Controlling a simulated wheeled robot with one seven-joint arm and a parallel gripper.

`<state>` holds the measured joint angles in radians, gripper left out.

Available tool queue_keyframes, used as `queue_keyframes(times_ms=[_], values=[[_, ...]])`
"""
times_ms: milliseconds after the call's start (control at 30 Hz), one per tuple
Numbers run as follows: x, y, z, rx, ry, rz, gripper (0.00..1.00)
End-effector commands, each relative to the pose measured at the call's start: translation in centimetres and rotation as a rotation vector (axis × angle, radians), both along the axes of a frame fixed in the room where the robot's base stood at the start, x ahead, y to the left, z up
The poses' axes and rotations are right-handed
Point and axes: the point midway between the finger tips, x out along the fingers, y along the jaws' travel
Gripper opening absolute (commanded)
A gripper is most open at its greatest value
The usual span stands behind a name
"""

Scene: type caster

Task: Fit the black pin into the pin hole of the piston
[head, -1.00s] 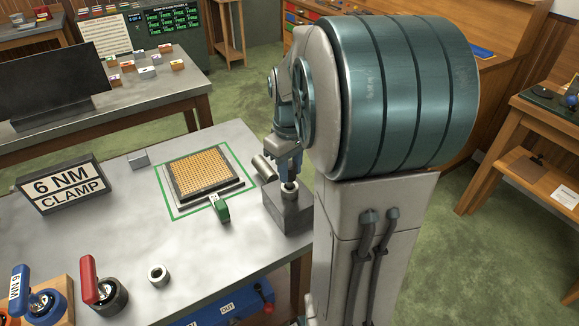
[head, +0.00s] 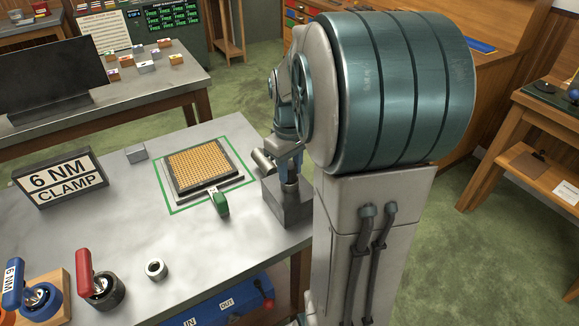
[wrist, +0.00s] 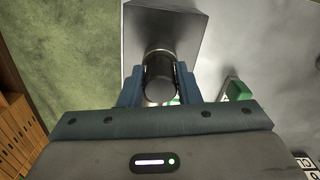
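My gripper (wrist: 160,88) points down with its blue fingers on either side of the black pin (wrist: 159,74), and it appears shut on the pin. In the head view my gripper (head: 289,172) is low over a dark grey block (head: 288,207) at the table's right edge. A pale metal cylinder, which looks like the piston (wrist: 158,50), shows as a rim behind the pin in the wrist view. The fingers hide its top in the head view. I cannot tell whether the pin has entered the hole.
A tray with a yellowish grid (head: 202,172) and a green-handled clamp (head: 221,203) lie left of the block. A metal ring (head: 156,270), a "6 NM CLAMP" sign (head: 62,184) and red (head: 86,274) and blue (head: 14,284) handled tools stand farther left. Mid-table is mostly clear.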

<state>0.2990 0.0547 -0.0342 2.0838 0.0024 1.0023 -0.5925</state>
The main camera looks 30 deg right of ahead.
Motion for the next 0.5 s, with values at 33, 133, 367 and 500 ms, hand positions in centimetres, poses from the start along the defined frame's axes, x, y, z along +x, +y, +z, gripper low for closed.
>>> queue_keyframes(times_ms=[33, 133, 367, 500], values=[[0.0, 0.0, 0.0, 0.0, 0.0, 0.0, 0.45], [0.0, 0.0, 0.0, 0.0, 0.001, 0.0, 0.53], [0.0, 0.0, 0.1, 0.0, 0.0, 0.0, 0.53], [0.0, 0.0, 1.3, 0.0, -0.002, 0.0, 0.53]])
